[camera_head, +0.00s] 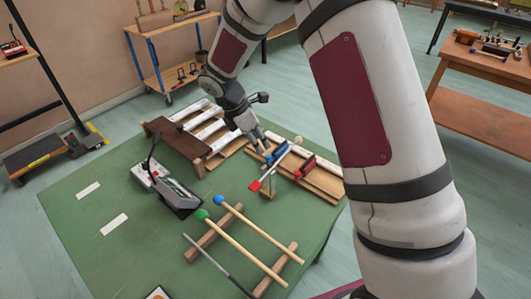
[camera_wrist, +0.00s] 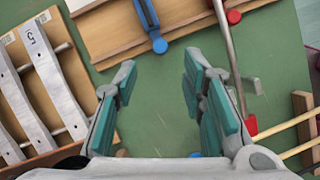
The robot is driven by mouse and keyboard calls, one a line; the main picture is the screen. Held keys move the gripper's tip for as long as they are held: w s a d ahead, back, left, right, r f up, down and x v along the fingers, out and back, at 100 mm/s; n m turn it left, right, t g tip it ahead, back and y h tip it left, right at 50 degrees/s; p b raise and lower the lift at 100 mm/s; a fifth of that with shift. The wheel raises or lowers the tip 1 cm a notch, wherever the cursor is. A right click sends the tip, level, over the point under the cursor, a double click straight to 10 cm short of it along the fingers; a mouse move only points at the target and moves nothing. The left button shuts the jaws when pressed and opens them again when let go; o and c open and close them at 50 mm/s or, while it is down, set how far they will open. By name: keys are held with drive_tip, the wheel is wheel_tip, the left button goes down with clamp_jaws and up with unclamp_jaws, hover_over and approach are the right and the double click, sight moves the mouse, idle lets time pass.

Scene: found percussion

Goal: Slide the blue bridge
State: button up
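The blue bridge (camera_head: 277,154) sits on a long wooden board (camera_head: 322,184) at the far right of the green table. In the wrist view the blue bridge (camera_wrist: 150,25) is at the top, its rounded end just beyond my fingertips. My gripper (camera_wrist: 162,68) is open, its two teal-padded fingers apart with only green table between them. In the head view my gripper (camera_head: 258,142) is close beside the blue bridge; whether they touch cannot be told. Part of the bridge is cut off by the wrist view's top edge.
A red bridge (camera_head: 305,167) stands right of the blue one on the same board. A metal rod with a red end (camera_wrist: 231,60) passes close to my right finger. Metal bars (camera_wrist: 45,75) lie to the left. Mallets (camera_head: 245,240) rest on wooden strips nearer the front.

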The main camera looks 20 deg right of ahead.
sight(268, 156)
drive_tip(key=x, duration=0.7)
drive_tip(key=shift+d+f, duration=0.15)
drive_tip(key=shift+f, duration=0.15)
clamp_jaws()
drive_tip(key=shift+d, duration=0.1)
